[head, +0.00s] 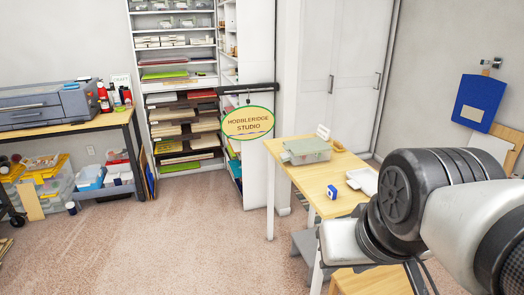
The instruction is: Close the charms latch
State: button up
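A small grey-green box (306,152) with a closed-looking lid sits at the far end of the light wood table (286,166). It may be the charms box, but I cannot read any label. Its latch is too small to make out, so I cannot tell if it is open or shut. My arm fills the lower right, in front of the table's near part. My gripper's fingers are not visible.
A blue-and-white item (332,192) and a white tray (364,181) lie on the table. A small white card (322,132) stands behind the box. A grey step stool (305,243) is below. Open carpet (190,230) lies to the left. A hanging sign (248,123) is behind.

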aim_at(282, 160)
jog(key=i+j+z, duration=0.1)
jog(key=i+j, duration=0.25)
jog(key=i+j+z, duration=0.15)
jog(key=i+j, duration=0.25)
jog(key=i+j+z, duration=0.1)
jog(key=i+j, duration=0.3)
jog(key=i+j+z, duration=0.1)
jog(key=i+j, duration=0.25)
jog(key=j, duration=0.15)
jog(key=i+j+z, duration=0.15)
jog(key=i+j, duration=0.15)
jog(key=j, duration=0.15)
jog(key=i+j+z, duration=0.1)
jog(key=i+j, duration=0.2)
jog(key=j, duration=0.25)
